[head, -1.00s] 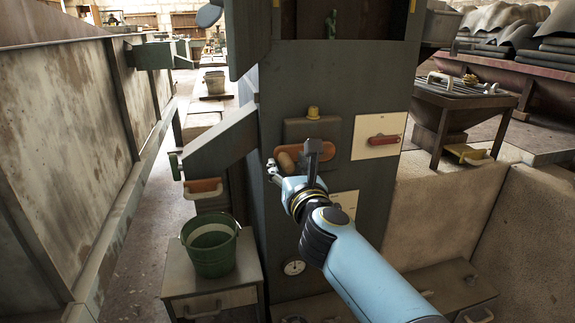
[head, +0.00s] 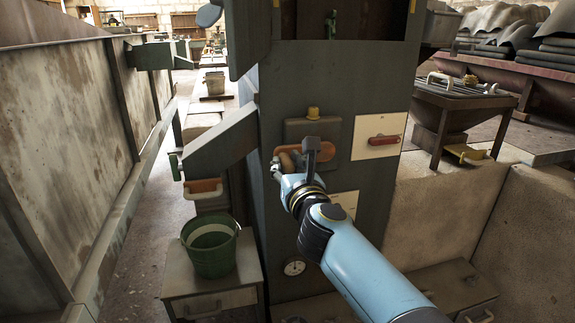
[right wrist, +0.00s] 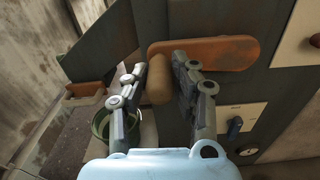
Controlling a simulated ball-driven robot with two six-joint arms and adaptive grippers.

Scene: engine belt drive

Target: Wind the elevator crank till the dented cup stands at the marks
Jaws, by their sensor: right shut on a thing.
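The elevator crank is an orange-red arm (head: 320,156) lying nearly level on the front of the grey elevator leg (head: 290,225). Its wooden handle (head: 287,160) sticks out at the arm's left end. My right gripper (head: 284,170) is shut on this handle. In the right wrist view the fingers stand on either side of the wooden handle (right wrist: 159,80), in front of the orange arm (right wrist: 215,53). A dark opening (head: 362,18) shows at the top of the leg, with a small green piece (head: 332,24) in it. I cannot make out the dented cup. My left gripper is not in view.
A yellow knob (head: 313,113) sits above the crank. A white panel with a red handle (head: 383,138) is to its right. A green bucket (head: 211,252) stands on a small cabinet at lower left, below a sloping grey chute (head: 215,146).

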